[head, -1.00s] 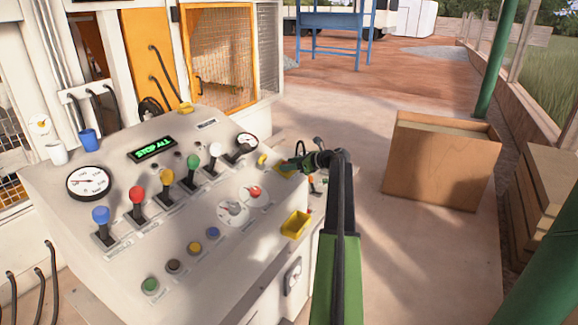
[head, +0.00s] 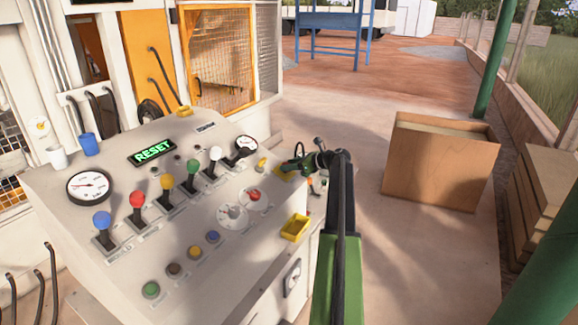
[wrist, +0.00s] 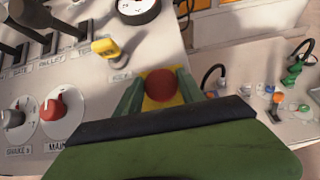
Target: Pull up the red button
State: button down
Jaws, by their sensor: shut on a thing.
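The red button (wrist: 160,86) shows in the wrist view as a round red cap over a yellow base, at the right edge of the sloped panel. My gripper (wrist: 160,88) has its two green fingers on either side of the cap and is shut on it. In the head view my gripper (head: 290,167) is at the panel's right edge, over the yellow base (head: 283,175). The red cap is hidden there by my gripper.
Coloured levers (head: 167,184), gauges (head: 90,186) and a red knob (head: 253,195) stand left of my gripper. Open floor lies right, before a wooden box (head: 440,165).

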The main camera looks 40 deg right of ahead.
jog(key=c, duration=0.7)
grip_release()
jog(key=shift+r, duration=0.1)
jog(key=p+v, duration=0.6)
jog(key=v, duration=1.1)
jog(key=shift+s+d+p, duration=0.1)
jog(key=shift+s+p, duration=0.15)
jog(key=shift+p, duration=0.05)
